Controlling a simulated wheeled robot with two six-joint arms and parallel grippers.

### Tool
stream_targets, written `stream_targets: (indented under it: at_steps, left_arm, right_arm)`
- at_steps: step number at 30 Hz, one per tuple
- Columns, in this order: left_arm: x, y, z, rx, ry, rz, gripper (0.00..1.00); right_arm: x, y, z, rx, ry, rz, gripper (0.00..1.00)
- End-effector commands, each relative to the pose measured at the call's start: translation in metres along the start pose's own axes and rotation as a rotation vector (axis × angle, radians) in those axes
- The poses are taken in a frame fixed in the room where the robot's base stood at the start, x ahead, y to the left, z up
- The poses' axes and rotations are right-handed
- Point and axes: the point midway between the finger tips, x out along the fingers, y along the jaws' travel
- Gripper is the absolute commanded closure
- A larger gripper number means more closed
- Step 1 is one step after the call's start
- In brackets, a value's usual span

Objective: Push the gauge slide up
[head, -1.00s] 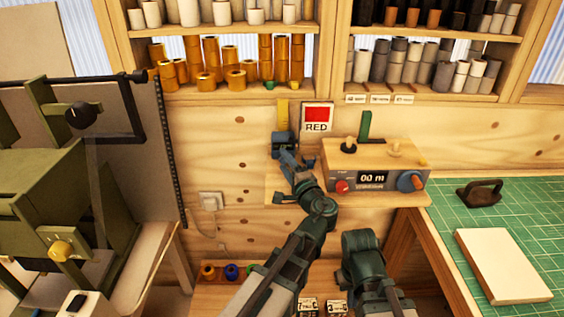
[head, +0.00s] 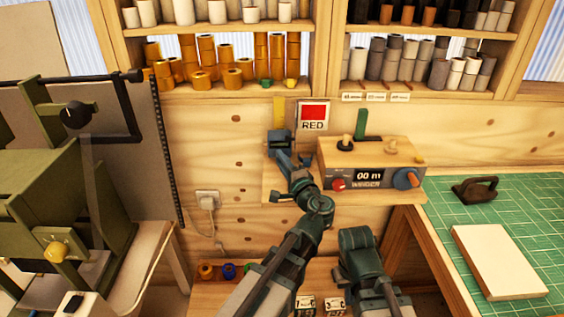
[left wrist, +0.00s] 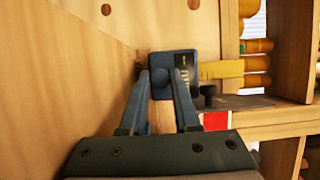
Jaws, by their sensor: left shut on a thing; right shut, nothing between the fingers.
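The gauge slide (head: 277,138) is a dark blue block on the yellow gauge strip (head: 279,112), which stands upright against the wood wall beside the red sign. In the left wrist view the slide (left wrist: 186,66) shows a round knob and a small marked window, with the yellow strip (left wrist: 221,70) running out to the right. My left gripper (head: 283,152) reaches up to the slide from below. In the left wrist view its fingers (left wrist: 160,82) are closed on the slide's knob. My right arm shows at the bottom centre, but its fingers are hidden.
A wooden counter box (head: 370,163) with a display, red button and blue knob sits on the small shelf just right of my left gripper. The RED sign (head: 313,116) hangs beside the strip. A green cutting mat (head: 520,215) lies at right.

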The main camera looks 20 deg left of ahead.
Motion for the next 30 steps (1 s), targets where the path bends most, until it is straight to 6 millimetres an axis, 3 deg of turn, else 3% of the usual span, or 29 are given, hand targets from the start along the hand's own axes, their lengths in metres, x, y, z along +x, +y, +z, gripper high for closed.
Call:
stream_targets:
  at_steps: [23,30]
  left_arm:
    - [-0.001,-0.001,0.0,-0.002,0.001,0.002,1.0]
    - [-0.001,-0.024,0.0,-0.001,0.001,0.001,1.0]
  right_arm:
    - [-0.001,0.0,0.0,0.0,0.0,0.0,1.0]
    - [-0.025,0.002,0.001,0.0,0.0,0.0,1.0]
